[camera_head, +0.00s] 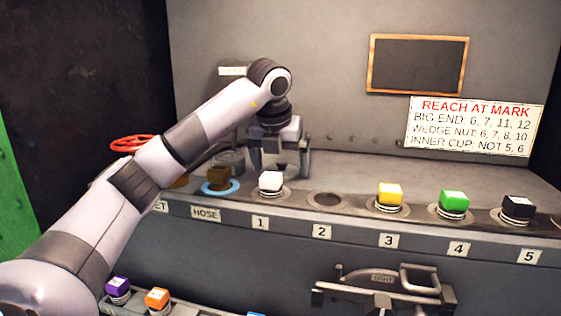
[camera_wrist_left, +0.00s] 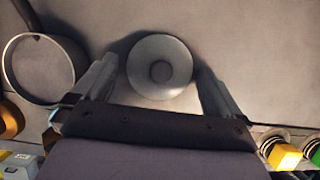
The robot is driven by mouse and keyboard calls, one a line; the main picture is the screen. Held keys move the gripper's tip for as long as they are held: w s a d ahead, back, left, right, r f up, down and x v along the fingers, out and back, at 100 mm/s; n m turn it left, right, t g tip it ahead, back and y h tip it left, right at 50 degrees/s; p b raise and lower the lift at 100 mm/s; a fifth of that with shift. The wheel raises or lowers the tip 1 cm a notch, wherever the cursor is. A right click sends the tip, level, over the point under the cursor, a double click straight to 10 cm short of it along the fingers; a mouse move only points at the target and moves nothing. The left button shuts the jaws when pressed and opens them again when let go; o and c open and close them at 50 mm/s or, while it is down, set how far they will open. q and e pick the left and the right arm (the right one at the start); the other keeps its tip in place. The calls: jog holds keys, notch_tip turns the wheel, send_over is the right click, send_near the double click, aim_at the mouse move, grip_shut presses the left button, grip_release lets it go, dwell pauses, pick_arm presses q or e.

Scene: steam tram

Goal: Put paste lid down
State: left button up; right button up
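The paste lid appears to be the round pale grey disc with a darker centre (camera_wrist_left: 160,68) in the left wrist view; it seems to lie on the grey counter. My left gripper (camera_head: 281,172) points down over the counter behind the white block. Its fingers (camera_wrist_left: 158,85) are apart, one on each side of the disc, with a visible gap to its rim. In the head view the disc is mostly hidden by the gripper. A round, open-topped grey pot (camera_wrist_left: 38,101) stands left of the gripper, partly behind the arm in the head view (camera_head: 232,157). My right gripper is not in view.
Along the counter's front edge are a brown block on a blue ring (camera_head: 218,180), a white block (camera_head: 271,182), an empty hole (camera_head: 327,200), and yellow (camera_head: 390,193), green (camera_head: 454,200) and black (camera_head: 517,207) blocks. A red wheel (camera_head: 132,143) is at left. The counter right of the gripper is clear.

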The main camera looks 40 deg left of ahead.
pick_arm(q)
jog(key=p+v, duration=0.2)
jog(key=v, duration=1)
jog(key=shift+s, duration=0.1)
dwell(0.6)
